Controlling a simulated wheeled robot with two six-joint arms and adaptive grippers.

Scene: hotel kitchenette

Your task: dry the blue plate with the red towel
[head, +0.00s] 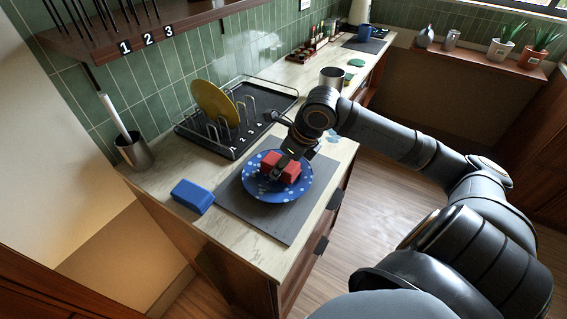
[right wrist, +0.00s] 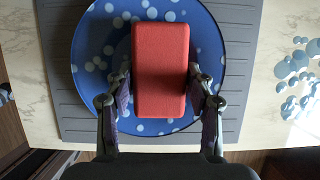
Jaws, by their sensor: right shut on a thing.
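The blue plate (head: 250,188) with pale dots lies on a dark grey mat (head: 285,219) on the counter. My right gripper (head: 286,163) is over the plate, shut on the red towel (head: 272,171), a folded block shape. In the right wrist view the red towel (right wrist: 160,70) sits between the two fingers of my right gripper (right wrist: 160,85), above the blue plate (right wrist: 95,65). I cannot tell whether the towel touches the plate. My left gripper is not in view.
A blue sponge-like block (head: 192,196) lies left of the mat. A black dish rack (head: 228,150) with numbered slots holds a yellow plate (head: 213,102) behind. A metal cup (head: 332,78) stands further along. A utensil holder (head: 133,151) is at the left end.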

